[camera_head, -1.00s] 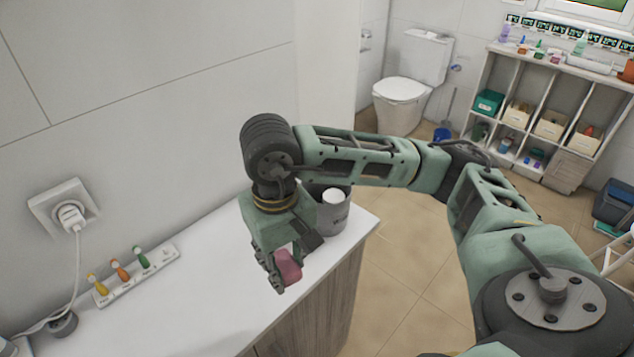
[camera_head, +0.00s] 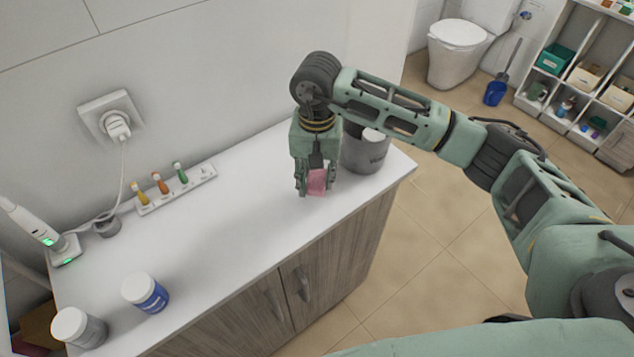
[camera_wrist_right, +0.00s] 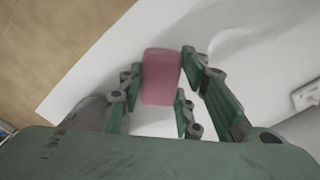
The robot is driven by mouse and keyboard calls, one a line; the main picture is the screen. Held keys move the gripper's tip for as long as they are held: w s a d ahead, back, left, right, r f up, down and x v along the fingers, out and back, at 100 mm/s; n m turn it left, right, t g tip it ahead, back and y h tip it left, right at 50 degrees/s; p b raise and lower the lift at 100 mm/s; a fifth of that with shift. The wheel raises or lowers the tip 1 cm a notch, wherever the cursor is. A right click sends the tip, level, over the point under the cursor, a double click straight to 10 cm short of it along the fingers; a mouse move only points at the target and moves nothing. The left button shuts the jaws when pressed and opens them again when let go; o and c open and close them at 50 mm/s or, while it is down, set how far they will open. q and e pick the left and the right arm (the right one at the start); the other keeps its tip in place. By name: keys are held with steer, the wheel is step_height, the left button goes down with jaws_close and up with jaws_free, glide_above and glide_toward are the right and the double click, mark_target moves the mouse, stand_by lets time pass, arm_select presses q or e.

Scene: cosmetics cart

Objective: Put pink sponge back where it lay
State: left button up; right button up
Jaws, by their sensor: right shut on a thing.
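The pink sponge (camera_head: 317,181) is between the fingers of my right gripper (camera_head: 316,186), at the white countertop (camera_head: 245,215). In the right wrist view the sponge (camera_wrist_right: 161,76) sits between the finger pads of the right gripper (camera_wrist_right: 160,88), which is shut on it. The sponge is at or just above the counter; I cannot tell whether it touches. My left gripper is not in view.
A grey canister (camera_head: 366,152) stands close to the right of the gripper. Two jars, one white-grey (camera_head: 80,328) and one blue (camera_head: 146,292), stand at the near left. The middle counter is clear.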

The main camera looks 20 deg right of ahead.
mark_target(317, 188)
step_height(317, 188, down, 3)
steer(key=shift+f+p, duration=0.2)
steer(key=shift+p, duration=0.55)
steer(key=shift+f, duration=0.2)
steer(key=shift+f+b, duration=0.2)
steer(key=shift+b, duration=0.15)
steer(key=o, duration=1.1)
steer(key=shift+r, duration=0.1)
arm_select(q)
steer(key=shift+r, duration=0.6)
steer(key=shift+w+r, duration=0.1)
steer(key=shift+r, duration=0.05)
arm_select(e)
steer(key=shift+r, duration=0.1)
